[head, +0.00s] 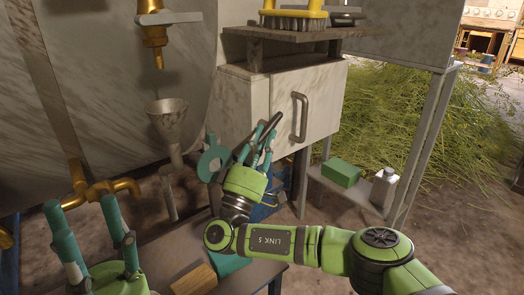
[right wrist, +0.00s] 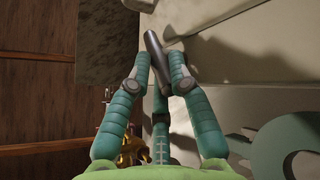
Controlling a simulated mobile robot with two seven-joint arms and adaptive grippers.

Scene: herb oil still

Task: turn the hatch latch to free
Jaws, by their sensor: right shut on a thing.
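The hatch latch appears to be a dark metal bar (head: 274,120) that stands out in front of the pale box (head: 240,95) on the still; it also shows in the right wrist view (right wrist: 155,45). My right gripper (head: 263,134) has its fingers closed around this bar, seen between the fingertips in the right wrist view (right wrist: 160,72). The bar's mount is partly hidden by the fingers. A pale door with a grey handle (head: 300,117) sits right of the bar. My left gripper (head: 82,204) is low at the left, its fingers apart with nothing between them.
A teal ring-shaped piece (head: 212,162) is just left of my right gripper. A funnel (head: 168,118) hangs below a brass tap (head: 154,35). Brass pipes (head: 103,188) are by my left gripper. A shelf with a brush (head: 293,20) is above; a green box (head: 341,173) stands right.

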